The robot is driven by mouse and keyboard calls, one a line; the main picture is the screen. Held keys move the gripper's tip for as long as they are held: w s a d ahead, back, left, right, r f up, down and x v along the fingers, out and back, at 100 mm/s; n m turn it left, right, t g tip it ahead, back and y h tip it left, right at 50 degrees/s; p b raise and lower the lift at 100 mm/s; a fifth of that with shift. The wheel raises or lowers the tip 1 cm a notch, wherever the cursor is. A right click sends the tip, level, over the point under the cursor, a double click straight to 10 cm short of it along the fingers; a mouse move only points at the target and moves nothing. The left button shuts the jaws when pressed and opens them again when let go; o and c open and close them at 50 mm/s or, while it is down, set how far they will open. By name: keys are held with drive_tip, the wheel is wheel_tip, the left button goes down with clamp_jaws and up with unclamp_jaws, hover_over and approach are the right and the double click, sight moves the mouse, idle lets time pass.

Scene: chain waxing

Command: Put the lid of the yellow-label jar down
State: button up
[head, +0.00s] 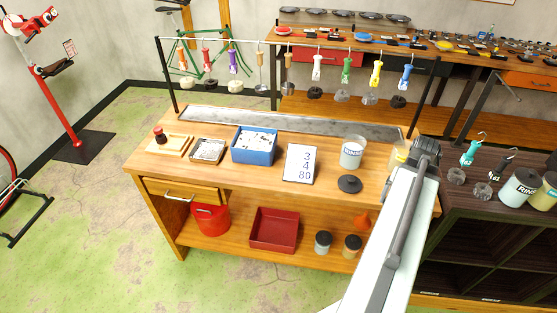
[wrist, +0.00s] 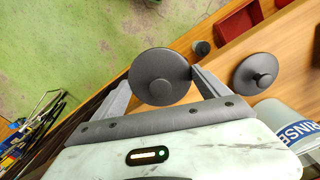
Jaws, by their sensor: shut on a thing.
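A dark grey round lid with a knob (wrist: 160,77) is between the two fingers of my gripper (wrist: 164,86), which is shut on it. In the wrist view the held lid appears over the bench's front edge, with floor and lower shelf behind it. The yellow-label jar (head: 399,152) stands at the right of the bench top in the head view, partly hidden by my arm. My fingers and the held lid are hidden in the head view.
A second dark lid (head: 350,184) lies on the bench (head: 250,178) before the RINSE jar (head: 351,153); it also shows in the wrist view (wrist: 257,75). A number card (head: 300,164) and blue bin (head: 254,152) stand left. Tools hang from a rail above.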

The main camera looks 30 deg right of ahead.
drive_tip(key=shift+s+a+r, duration=0.1)
drive_tip(key=shift+s+a, duration=0.25)
drive_tip(key=shift+a, duration=0.3)
drive_tip(key=shift+s+a+r, duration=0.1)
drive_tip(key=shift+s+a, duration=0.25)
drive_tip(key=shift+a, duration=0.25)
drive_tip(key=w+d, duration=0.2)
drive_tip(key=d, duration=0.2)
drive_tip(key=w+d+f+b, duration=0.1)
drive_tip(key=w+d, duration=0.2)
drive_tip(key=d, duration=0.2)
drive_tip(key=w+d, duration=0.3)
drive_tip(key=d, duration=0.1)
drive_tip(key=shift+w+d+f, duration=0.1)
drive_tip(key=shift+d+f, duration=0.2)
drive_tip(key=shift+d, duration=0.05)
wheel_tip(320, 180, down, 4)
drive_tip(key=b, duration=0.4)
drive_tip(key=shift+r, duration=0.2)
drive_tip(key=shift+f, duration=0.15)
drive_tip(key=o, duration=1.2)
